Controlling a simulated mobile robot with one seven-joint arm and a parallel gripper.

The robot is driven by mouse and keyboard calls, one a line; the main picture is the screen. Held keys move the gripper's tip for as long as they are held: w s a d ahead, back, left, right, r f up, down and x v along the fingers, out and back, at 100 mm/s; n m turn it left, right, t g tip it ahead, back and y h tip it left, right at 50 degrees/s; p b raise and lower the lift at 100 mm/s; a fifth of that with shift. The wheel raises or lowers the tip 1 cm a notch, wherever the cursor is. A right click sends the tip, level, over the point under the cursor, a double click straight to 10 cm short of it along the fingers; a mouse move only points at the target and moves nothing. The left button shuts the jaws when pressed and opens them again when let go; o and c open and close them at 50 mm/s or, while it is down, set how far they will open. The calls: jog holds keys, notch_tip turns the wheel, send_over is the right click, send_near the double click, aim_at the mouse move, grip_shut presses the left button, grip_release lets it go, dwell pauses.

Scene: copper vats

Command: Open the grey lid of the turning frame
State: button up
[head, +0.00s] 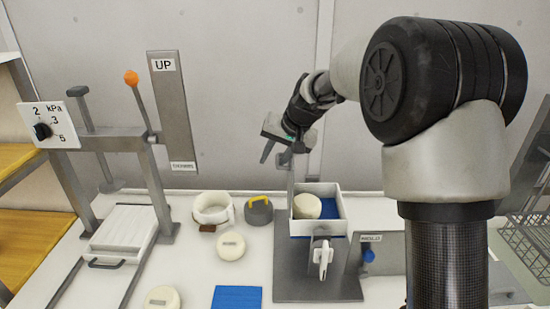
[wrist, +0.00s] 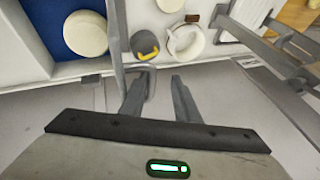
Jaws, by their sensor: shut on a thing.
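The turning frame is a white box (head: 340,213) on a grey stand (head: 300,282), with a blue lining and a round pale cheese (head: 306,206) inside. Its grey lid (head: 291,178) stands upright, seen nearly edge-on, at the box's left side, and the box top is uncovered. In the wrist view the lid (wrist: 117,35) shows as a narrow grey strip beside the box. My gripper (head: 277,151) is at the lid's upper part. In the wrist view its fingers (wrist: 158,80) are around a small grey bracket handle on the lid, partly hidden by them.
Left of the frame stand a grey weight with yellow handle (head: 259,210), a white cup-like mould (head: 212,208) and loose cheeses (head: 231,246). A lever press (head: 112,137) is at far left. A blue mat (head: 237,297) lies in front. A wire basket (head: 525,240) is at right.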

jog(key=shift+o, duration=0.4)
jog(key=a+r, duration=0.1)
jog(key=r+p, duration=0.1)
jog(key=shift+s+a+r, duration=0.15)
jog(key=shift+a+r, duration=0.2)
jog(key=shift+a, duration=0.05)
jog(key=o, duration=0.8)
jog(key=r, duration=0.1)
jog(key=s+r+p, duration=0.1)
jog(key=r, duration=0.1)
jog(key=shift+s+a+r+p, duration=0.2)
jog(key=shift+a+r+p, duration=0.1)
jog(key=shift+r+p, duration=0.1)
jog(key=shift+s+r, duration=0.15)
jog(key=shift+r, duration=0.15)
jog(key=c, duration=0.9)
jog(key=shift+s+a+r+p, duration=0.1)
jog(key=shift+s+a+r, duration=0.15)
jog(key=shift+s+r, duration=1.05)
jog(key=shift+s+a+r+p, duration=0.1)
jog(key=shift+s+a+r, duration=0.3)
jog(key=shift+r, duration=1.8)
jog(key=shift+s+a+r+p, duration=0.15)
jog(key=shift+s+r, duration=0.75)
jog(key=shift+r, duration=0.85)
